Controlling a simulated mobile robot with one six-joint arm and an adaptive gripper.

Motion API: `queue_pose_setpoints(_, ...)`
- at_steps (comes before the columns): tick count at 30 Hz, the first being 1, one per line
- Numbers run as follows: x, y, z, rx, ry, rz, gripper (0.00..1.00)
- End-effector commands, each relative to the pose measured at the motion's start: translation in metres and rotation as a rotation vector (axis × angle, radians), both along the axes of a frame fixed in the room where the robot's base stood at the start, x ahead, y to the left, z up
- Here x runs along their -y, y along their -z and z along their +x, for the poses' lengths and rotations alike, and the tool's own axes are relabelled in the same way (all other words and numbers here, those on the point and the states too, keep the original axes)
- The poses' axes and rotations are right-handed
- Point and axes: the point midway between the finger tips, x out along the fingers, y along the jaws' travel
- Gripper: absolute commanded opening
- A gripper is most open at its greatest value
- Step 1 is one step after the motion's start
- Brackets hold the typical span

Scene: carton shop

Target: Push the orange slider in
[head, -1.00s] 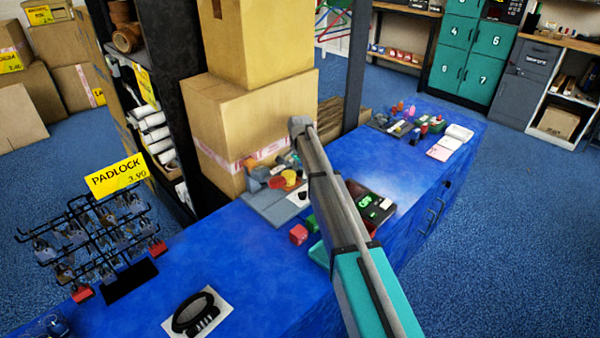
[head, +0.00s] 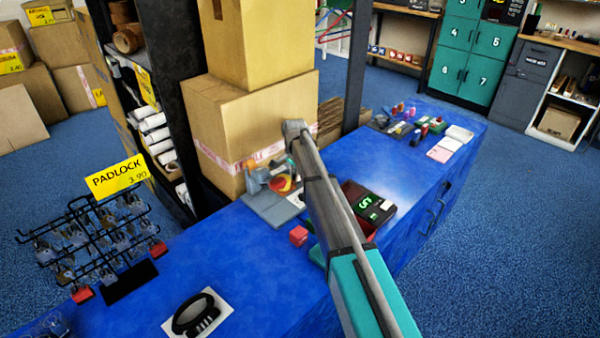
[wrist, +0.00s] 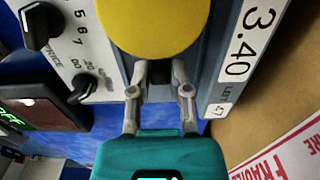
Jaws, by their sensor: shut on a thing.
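The orange slider cannot be made out with certainty; a small orange patch (head: 253,182) shows on the grey device (head: 280,212) in front of the stacked cartons. In the wrist view, a large yellow round-topped piece (wrist: 150,22) sits over a grey frame. My gripper (wrist: 160,72) is at its lower edge, with the two fingers on either side of a narrow gap. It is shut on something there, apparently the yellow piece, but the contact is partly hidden. In the head view my arm reaches over the blue counter to the device.
A dial panel (wrist: 72,45) and a price label reading 3.40 (wrist: 245,45) flank the fingers. A carton (wrist: 290,110) stands close on the right. A dark box with a green display (head: 367,202) and a red cube (head: 298,236) lie near my arm.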

Motion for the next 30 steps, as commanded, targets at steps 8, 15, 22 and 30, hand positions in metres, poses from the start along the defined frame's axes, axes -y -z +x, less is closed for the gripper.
queue_pose_setpoints(8, -0.0089, 0.0001, -0.0098, -0.001, -0.001, -0.001, 0.0)
queue_pose_setpoints(15, -0.0089, 0.0001, -0.0095, -0.001, -0.001, -0.001, 0.49)
queue_pose_setpoints(22, -0.009, 0.0001, -0.0092, -0.001, -0.001, -0.001, 0.6)
queue_pose_setpoints(30, -0.0082, 0.0, -0.0079, -0.001, -0.001, -0.001, 0.6)
